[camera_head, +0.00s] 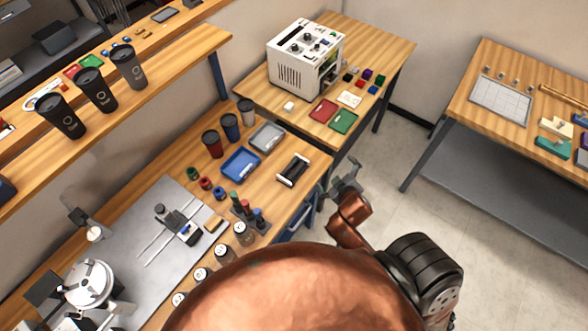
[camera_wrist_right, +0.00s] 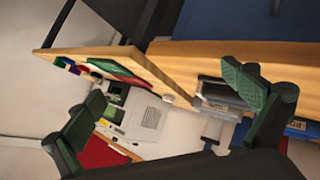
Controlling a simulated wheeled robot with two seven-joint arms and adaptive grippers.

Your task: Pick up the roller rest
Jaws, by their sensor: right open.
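The roller rest (camera_head: 293,170), a dark rectangular frame with a pale roller, lies near the right corner of the wooden workbench in the head view. My right gripper (camera_head: 347,178) is just to its right, past the bench edge and apart from it. In the right wrist view my right gripper (camera_wrist_right: 167,92) has its two fingers wide apart with nothing between them. A grey, dark-edged object (camera_wrist_right: 217,97) shows beside the right-hand finger. I cannot tell whether it is the roller rest or the grey tray. My left gripper is not in view.
A stamp-like rack (camera_head: 248,212) stands nearer. A second table (camera_head: 390,50) holds a white machine (camera_head: 305,62). Open floor lies right of the bench.

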